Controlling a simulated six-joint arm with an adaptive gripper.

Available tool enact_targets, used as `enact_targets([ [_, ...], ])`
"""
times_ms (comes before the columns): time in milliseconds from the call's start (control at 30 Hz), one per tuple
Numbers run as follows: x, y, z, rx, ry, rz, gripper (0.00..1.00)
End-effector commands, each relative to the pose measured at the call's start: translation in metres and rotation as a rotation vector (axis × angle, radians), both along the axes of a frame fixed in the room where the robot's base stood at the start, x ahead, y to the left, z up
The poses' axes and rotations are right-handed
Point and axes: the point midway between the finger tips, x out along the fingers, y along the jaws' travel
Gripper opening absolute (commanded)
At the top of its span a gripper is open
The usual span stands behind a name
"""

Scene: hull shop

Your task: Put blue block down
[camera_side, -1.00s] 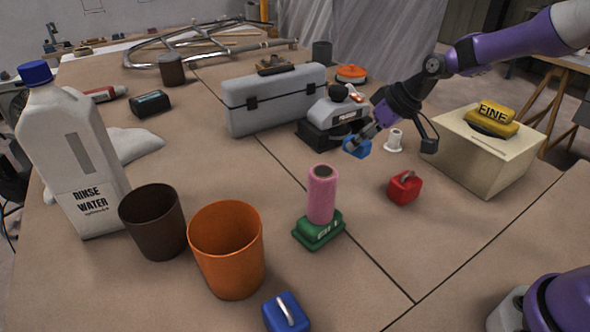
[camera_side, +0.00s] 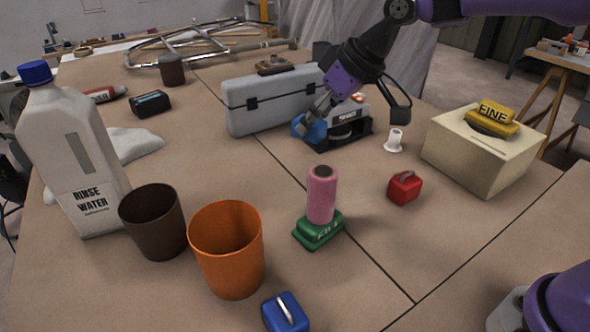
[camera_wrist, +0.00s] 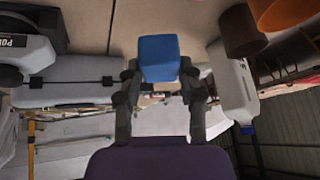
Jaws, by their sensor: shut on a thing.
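My gripper (camera_side: 314,119) is shut on a blue block (camera_side: 308,131). The block is in front of the right end of the grey toolbox, beside the sander, and my fingers partly cover it. In the wrist view the blue block (camera_wrist: 158,58) sits between the two fingertips (camera_wrist: 159,75). I cannot tell for sure how high it is above the table.
The grey toolbox (camera_side: 270,105) and sander (camera_side: 352,128) are close to my gripper. A pink cylinder (camera_side: 322,195) stands on a green block (camera_side: 319,230).

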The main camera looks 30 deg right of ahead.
Motion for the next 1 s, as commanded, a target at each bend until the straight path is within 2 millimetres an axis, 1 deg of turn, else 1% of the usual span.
enact_targets([
  [33, 0.0, 0.019, 0.0, -0.003, -0.002, 0.048, 0.01],
  [67, -0.001, 0.031, 0.0, -0.006, -0.005, 0.078, 0.01],
  [167, -0.007, 0.079, 0.001, -0.015, -0.01, 0.194, 0.01],
  [200, -0.011, 0.101, 0.001, -0.02, -0.014, 0.246, 0.01],
  [233, -0.016, 0.117, 0.0, -0.023, -0.015, 0.287, 0.01],
  [267, -0.022, 0.135, 0.001, -0.026, -0.018, 0.328, 0.01],
  [300, -0.03, 0.157, 0.0, -0.03, -0.023, 0.381, 0.01],
  [400, -0.052, 0.204, 0.0, -0.037, -0.032, 0.498, 0.01],
  [500, -0.074, 0.238, -0.001, -0.043, -0.04, 0.584, 0.01],
  [600, -0.091, 0.261, -0.002, -0.046, -0.045, 0.646, 0.01],
  [833, -0.122, 0.295, -0.003, -0.049, -0.054, 0.743, 0.01],
  [867, -0.124, 0.297, -0.006, -0.051, -0.054, 0.748, 0.01],
  [900, -0.122, 0.295, -0.016, -0.052, -0.049, 0.743, 0.01],
  [1000, -0.122, 0.295, -0.032, -0.052, -0.05, 0.741, 0.01],
])
